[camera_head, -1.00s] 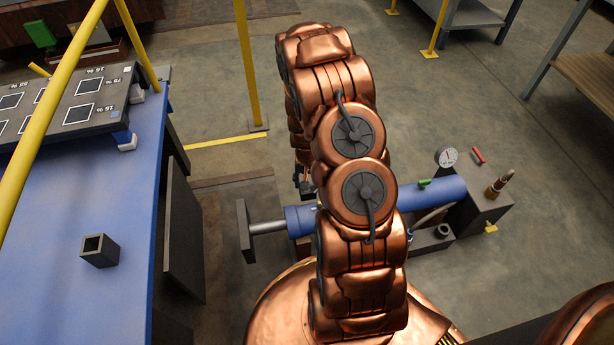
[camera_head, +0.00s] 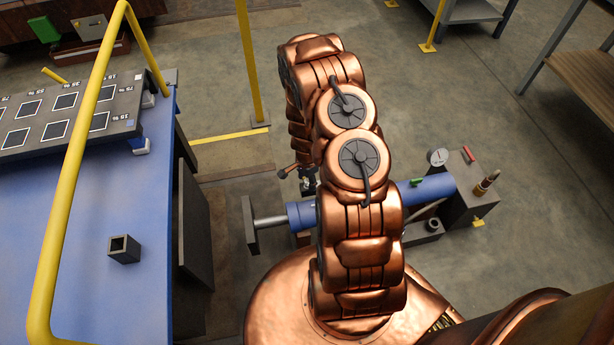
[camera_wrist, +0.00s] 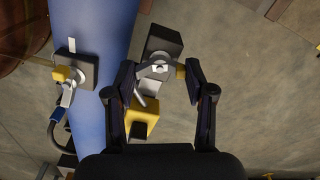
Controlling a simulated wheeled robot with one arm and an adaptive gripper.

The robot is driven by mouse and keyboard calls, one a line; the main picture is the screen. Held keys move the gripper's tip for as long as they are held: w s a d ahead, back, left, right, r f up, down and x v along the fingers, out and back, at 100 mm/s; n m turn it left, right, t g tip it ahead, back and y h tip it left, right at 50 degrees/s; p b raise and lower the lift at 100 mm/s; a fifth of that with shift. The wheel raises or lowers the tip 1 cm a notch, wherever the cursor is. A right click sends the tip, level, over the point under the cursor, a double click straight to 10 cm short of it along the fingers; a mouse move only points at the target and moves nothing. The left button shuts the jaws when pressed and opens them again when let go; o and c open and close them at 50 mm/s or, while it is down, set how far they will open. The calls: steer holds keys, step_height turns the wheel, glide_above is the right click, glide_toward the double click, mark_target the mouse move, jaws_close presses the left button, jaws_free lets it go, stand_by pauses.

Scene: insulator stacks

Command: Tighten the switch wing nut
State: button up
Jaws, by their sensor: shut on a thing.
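In the wrist view, the two dark fingers of my gripper (camera_wrist: 160,82) stand on either side of a small silver part with a round head, which looks like the switch wing nut (camera_wrist: 159,69). They are closed on it, though the exact contact is hard to see. A dark block (camera_wrist: 163,40) is behind it, with a yellow bit at its right side. A yellow block (camera_wrist: 143,117) sits just below, between the fingers. In the head view my arm hides most of this place; only a dark part of my gripper (camera_head: 307,183) shows beside the blue cylinder.
The blue cylinder (camera_wrist: 90,40) runs close at the left of my gripper in the wrist view. It carries a similar dark fitting (camera_wrist: 82,70) with a yellow knob and a hose. In the head view, a blue table (camera_head: 80,220) with a yellow rail (camera_head: 75,150) stands left.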

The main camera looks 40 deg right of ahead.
mark_target(307, 182)
steer(key=shift+m+p, duration=0.55)
steer(key=shift+m, duration=1.65)
steer(key=o, duration=1.2)
steer(key=shift+c, duration=0.2)
steer(key=shift+r, duration=0.15)
step_height(307, 182, up, 12)
